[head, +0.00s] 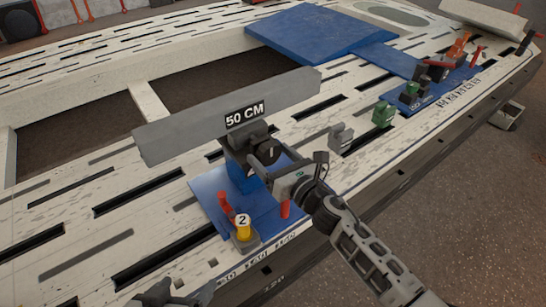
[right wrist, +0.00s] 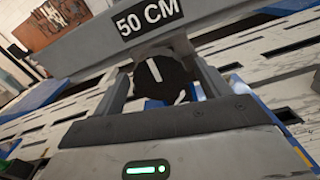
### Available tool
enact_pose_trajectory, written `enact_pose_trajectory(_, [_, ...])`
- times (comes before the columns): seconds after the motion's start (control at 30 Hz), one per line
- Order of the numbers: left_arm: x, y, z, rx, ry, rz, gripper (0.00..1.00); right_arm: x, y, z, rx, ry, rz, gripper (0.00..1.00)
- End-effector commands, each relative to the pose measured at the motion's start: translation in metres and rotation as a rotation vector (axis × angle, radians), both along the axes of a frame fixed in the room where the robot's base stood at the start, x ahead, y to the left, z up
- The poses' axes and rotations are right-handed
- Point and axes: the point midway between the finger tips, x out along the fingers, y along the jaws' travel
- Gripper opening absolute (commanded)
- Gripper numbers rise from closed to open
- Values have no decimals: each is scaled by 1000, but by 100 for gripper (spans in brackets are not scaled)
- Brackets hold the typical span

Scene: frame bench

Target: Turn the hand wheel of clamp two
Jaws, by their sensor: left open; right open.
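The black hand wheel (right wrist: 163,78) with a white line on its face shows in the right wrist view, below the grey 50 CM bar (right wrist: 75,50). My right gripper (right wrist: 160,90) is open, with one finger on each side of the wheel; contact is not clear. In the head view the wheel (head: 272,151) is partly covered by my right gripper (head: 262,166). The clamp (head: 236,160) is dark on top with a blue base, under the bar (head: 190,126). A yellow marker with a 2 (head: 243,229) stands in front. My left gripper (head: 175,292) is open, partly cut off at the bottom edge.
Red handles (head: 226,206) and a red peg (head: 285,209) stand close by on the blue plate (head: 207,186). A grey block (head: 340,136) and a green block (head: 383,113) stand to the right. The slotted white bench (head: 70,210) is mostly clear at left.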

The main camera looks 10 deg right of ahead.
Motion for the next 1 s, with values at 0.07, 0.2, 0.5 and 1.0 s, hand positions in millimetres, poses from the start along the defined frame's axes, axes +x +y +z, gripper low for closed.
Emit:
enact_pose_trajectory(0.07, [1, 0, 0, 0, -1, 0, 80, 0, 0, 0, 1, 0, 0, 76])
enact_pose_trajectory(0.2, [1, 0, 0, 0, -2, 0, 80, 0, 0, 0, 1, 0, 0, 53])
enact_pose_trajectory(0.5, [1, 0, 0, 0, -1, 0, 80, -1, 0, 0, 6, 3, 0, 31])
enact_pose_trajectory(1.0, [0, 1, 4, 3, -7, 2, 80, -1, 0, 0, 252, 104, 1, 31])
